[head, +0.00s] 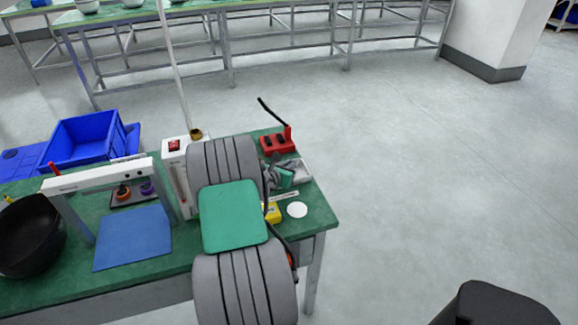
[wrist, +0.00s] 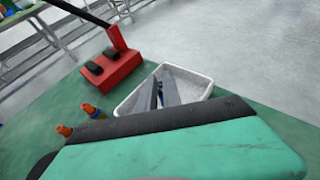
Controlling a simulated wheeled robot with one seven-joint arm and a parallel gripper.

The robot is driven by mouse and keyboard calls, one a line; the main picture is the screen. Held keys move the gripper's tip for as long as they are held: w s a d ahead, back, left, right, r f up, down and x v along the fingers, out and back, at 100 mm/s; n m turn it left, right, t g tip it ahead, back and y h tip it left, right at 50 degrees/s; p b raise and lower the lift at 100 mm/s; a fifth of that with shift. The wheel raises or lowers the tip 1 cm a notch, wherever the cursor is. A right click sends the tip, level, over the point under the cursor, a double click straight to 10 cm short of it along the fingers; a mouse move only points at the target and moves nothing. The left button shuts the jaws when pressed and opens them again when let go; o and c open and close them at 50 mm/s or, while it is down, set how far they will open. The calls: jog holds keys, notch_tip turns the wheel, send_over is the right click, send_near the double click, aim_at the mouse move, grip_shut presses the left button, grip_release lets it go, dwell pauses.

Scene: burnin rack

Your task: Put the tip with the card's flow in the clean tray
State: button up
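My gripper (wrist: 160,92) points down over a white tray (wrist: 201,80); it shows in the head view at the table's right end (head: 280,178). Its grey fingers are close together, with a small dark-blue patch between them; I cannot tell whether that is a held piece. The tray also shows in the head view (head: 304,171), partly hidden by my gripper. A dark holder (head: 122,199) carries an orange-ringed piece (head: 123,192) and a purple-ringed piece (head: 147,187). Two orange-ended pieces (wrist: 92,110) show left of my gripper in the wrist view. No card is readable.
A red block with a black cable (head: 278,142) stands behind the tray and also shows in the wrist view (wrist: 110,72). A white disc (head: 297,210) and a yellow thing (head: 272,212) lie nearby. A white frame (head: 98,176), blue mat (head: 133,238), black bowl (head: 30,237) and blue bin (head: 85,145) are left.

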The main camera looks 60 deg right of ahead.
jog(key=o, duration=0.3)
jog(key=shift+a+r, duration=0.2)
jog(key=v, duration=1.1)
jog(key=shift+a+r, duration=0.2)
jog(key=shift+a, duration=0.1)
jog(key=shift+s, duration=0.1)
